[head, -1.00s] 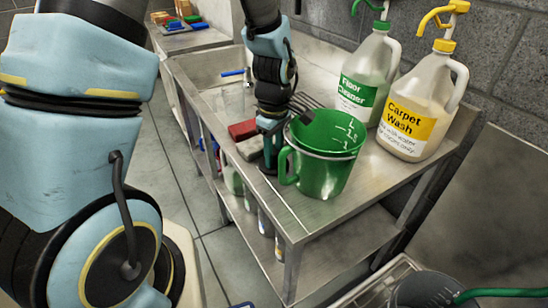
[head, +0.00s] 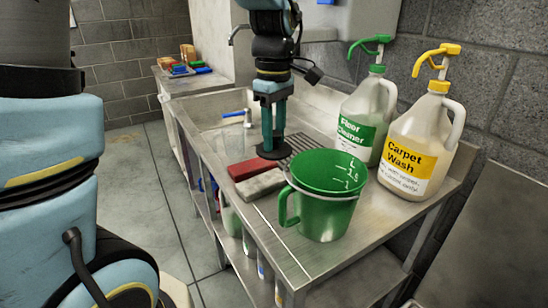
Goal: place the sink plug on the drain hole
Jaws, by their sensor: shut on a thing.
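My gripper (head: 272,143) points straight down and is shut on the sink plug (head: 270,153), a dark flat disc below the fingertips. The plug is above the steel counter, close behind the red and grey blocks; its exact height is hard to tell. The sink basin (head: 212,117) is at the back left of the counter, left of my gripper. I cannot make out the drain hole in this view.
A red block (head: 249,164) and a grey block (head: 260,185) lie left of a green measuring jug (head: 325,212). Floor cleaner (head: 366,125) and carpet wash (head: 415,150) bottles stand at right. A blue-handled tool (head: 236,114) lies by the basin. A ribbed drainboard (head: 301,143) is right of my gripper.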

